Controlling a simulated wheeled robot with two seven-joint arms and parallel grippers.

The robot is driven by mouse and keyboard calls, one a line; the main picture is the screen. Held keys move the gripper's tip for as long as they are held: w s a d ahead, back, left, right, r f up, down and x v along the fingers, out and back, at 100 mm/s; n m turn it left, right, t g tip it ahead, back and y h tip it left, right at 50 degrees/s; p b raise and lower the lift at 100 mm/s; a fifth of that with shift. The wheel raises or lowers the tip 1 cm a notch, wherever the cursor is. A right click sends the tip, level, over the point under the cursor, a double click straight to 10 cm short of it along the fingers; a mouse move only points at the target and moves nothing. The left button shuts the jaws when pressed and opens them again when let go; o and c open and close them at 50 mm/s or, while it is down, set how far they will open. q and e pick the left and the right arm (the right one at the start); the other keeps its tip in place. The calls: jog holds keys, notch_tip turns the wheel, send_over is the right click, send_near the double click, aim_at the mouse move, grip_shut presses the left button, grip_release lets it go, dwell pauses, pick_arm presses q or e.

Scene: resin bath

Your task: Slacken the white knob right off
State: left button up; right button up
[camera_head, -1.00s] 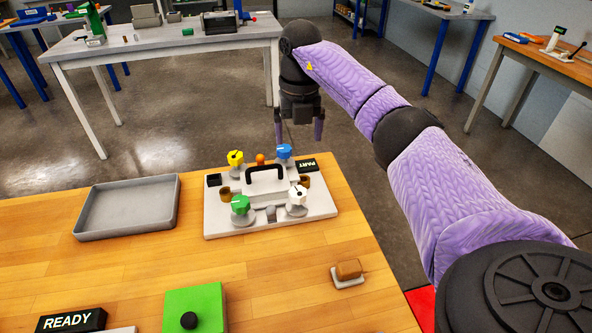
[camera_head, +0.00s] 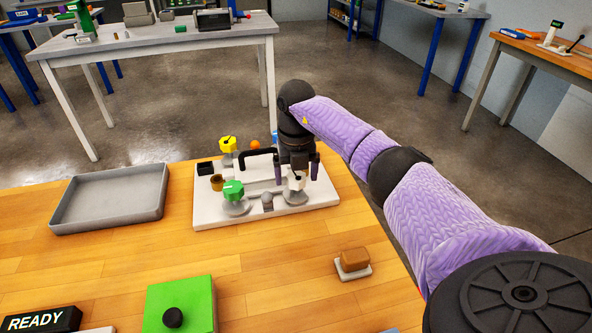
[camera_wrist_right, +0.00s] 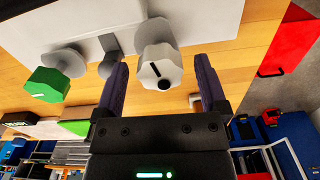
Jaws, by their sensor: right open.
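The white knob (camera_head: 296,182) stands at the front right of a pale fixture plate (camera_head: 210,220), partly covered by my right gripper in the head view. My right gripper (camera_head: 297,174) is open over it, one finger on each side. In the right wrist view the white knob (camera_wrist_right: 158,72), with a dark pointer mark, lies between the open fingers of the gripper (camera_wrist_right: 162,66), with a visible gap on both sides. It does not look gripped. My left gripper is not in view.
A green knob (camera_head: 233,190) and a yellow knob (camera_head: 228,144) stand on the plate's left side. A black handle (camera_head: 258,154) rises mid-plate. A grey tray (camera_head: 110,220) lies left; the table's front right holds a brown block (camera_head: 354,257).

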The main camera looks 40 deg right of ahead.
grip_shut()
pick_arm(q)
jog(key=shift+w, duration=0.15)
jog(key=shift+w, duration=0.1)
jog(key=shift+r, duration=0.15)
pick_arm(e)
jog(key=shift+r+n, duration=0.1)
jog(key=shift+n, duration=0.3)
jog(key=shift+n+p, duration=0.4)
jog(key=shift+n, duration=0.6)
jog(key=n, duration=0.3)
jog(key=shift+n, duration=0.3)
jog(key=n, duration=0.4)
jog(key=shift+n+p, duration=0.3)
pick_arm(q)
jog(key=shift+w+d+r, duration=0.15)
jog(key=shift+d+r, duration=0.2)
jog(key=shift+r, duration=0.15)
pick_arm(e)
jog(key=shift+a+n, duration=0.1)
jog(key=shift+n, duration=2.2)
